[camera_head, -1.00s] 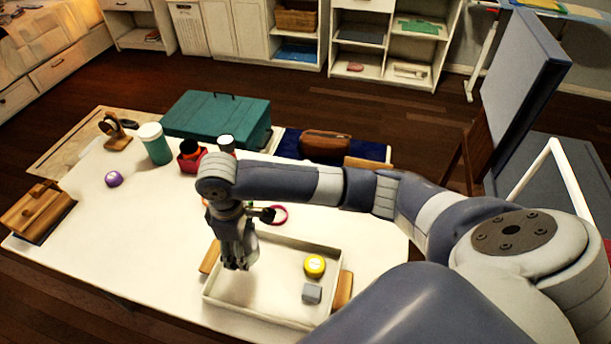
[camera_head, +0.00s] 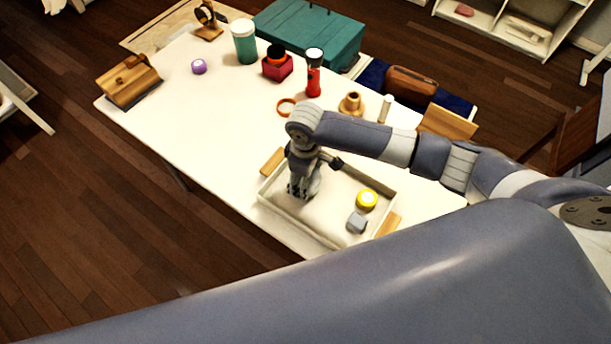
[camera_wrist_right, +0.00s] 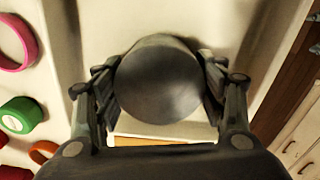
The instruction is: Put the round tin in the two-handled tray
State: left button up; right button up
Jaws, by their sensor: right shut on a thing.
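The two-handled tray (camera_head: 290,220) is a shallow white tray with a wooden handle at each end, on the white table. My right gripper (camera_head: 303,186) points down over its left part. In the right wrist view, my right gripper (camera_wrist_right: 158,88) is shut on a dark grey round tin (camera_wrist_right: 158,80), with a finger on each side. The tray's pale floor and walls show around it. In the head view the tin is hidden by the gripper, and I cannot tell whether it touches the tray floor. My left gripper is out of view.
A yellow round item (camera_head: 367,199) and a grey block (camera_head: 356,222) lie in the tray's right part. Behind the tray stand a red flashlight (camera_head: 314,75), a wooden cone-like piece (camera_head: 351,103) and an orange ring (camera_head: 286,107).

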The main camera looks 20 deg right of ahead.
jog(key=shift+f, duration=0.15)
jog(key=o, duration=1.1)
notch_tip(320, 180, up, 12)
jog(key=shift+r+b, duration=0.2)
jog(key=shift+b, duration=0.1)
